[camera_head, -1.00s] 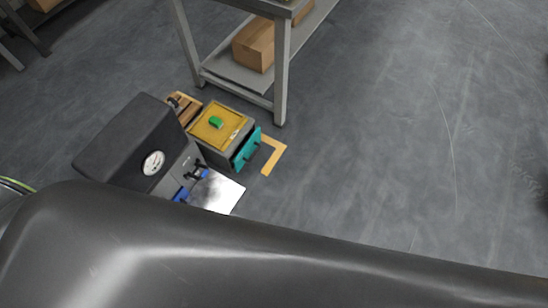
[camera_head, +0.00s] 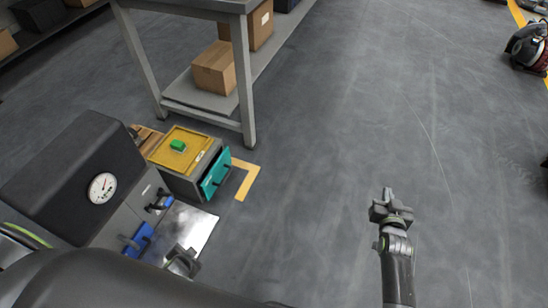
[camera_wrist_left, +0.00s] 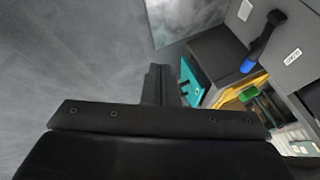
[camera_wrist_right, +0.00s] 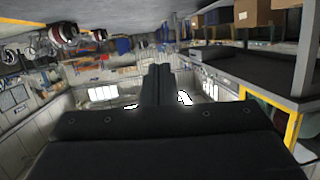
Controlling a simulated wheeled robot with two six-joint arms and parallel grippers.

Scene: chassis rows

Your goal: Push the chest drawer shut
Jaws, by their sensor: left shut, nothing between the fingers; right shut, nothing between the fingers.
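The chest (camera_head: 184,183) is a small grey box with a yellow top and a green block on it, standing on the floor in the head view. Its teal drawer front (camera_head: 216,172) faces right and seems to stand a little out from the body; how far is unclear. The drawer front also shows in the left wrist view (camera_wrist_left: 193,82), just right of the fingertips. My left gripper (camera_head: 183,260) is shut and empty, nearer the camera than the chest and apart from the drawer in the head view. My right gripper (camera_head: 391,204) is shut and empty, far right over bare floor.
A dark cabinet with a dial (camera_head: 102,187) and blue-handled parts stands left of the chest. A shiny plate (camera_head: 190,228) lies before it. A grey table (camera_head: 247,110) with cardboard boxes stands behind. A yellow floor mark (camera_head: 245,183) lies beside the drawer; floor to the right is clear.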

